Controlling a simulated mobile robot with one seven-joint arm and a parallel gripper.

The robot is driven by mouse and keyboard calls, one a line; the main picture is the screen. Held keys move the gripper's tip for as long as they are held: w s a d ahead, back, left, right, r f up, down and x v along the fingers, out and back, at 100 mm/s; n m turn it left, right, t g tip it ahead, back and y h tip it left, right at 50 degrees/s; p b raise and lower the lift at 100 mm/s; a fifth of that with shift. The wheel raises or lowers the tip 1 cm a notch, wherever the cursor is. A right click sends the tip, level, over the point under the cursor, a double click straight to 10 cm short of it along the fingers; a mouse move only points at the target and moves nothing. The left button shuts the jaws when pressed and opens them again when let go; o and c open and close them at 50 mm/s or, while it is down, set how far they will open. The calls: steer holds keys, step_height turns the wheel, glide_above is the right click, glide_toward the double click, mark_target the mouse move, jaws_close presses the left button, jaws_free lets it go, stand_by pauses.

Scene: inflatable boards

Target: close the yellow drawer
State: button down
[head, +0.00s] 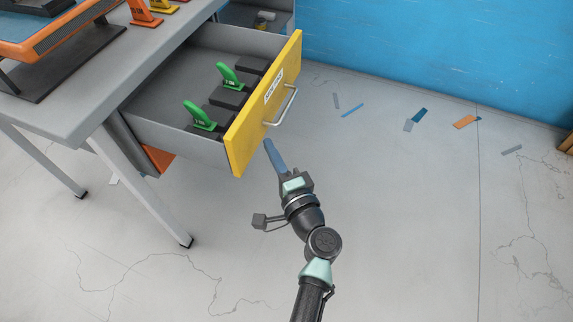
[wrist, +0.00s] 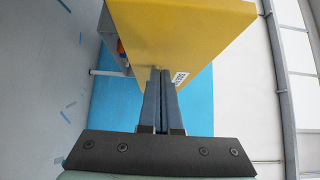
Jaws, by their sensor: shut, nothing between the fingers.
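The yellow drawer (head: 264,103) stands well pulled out from under the grey workbench in the head view. Its yellow front has a white label and a metal bar handle (head: 282,106). Inside lie several black blocks and two green clip-like tools.
The grey workbench (head: 75,115) with its metal legs is at the left, with an orange-framed device (head: 60,35) on top. Another open drawer (head: 258,18) shows behind. A blue wall (head: 440,50) runs along the back. Scraps (head: 419,115) lie on the otherwise clear floor at right.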

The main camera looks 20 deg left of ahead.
steer(key=shift+a, duration=1.15)
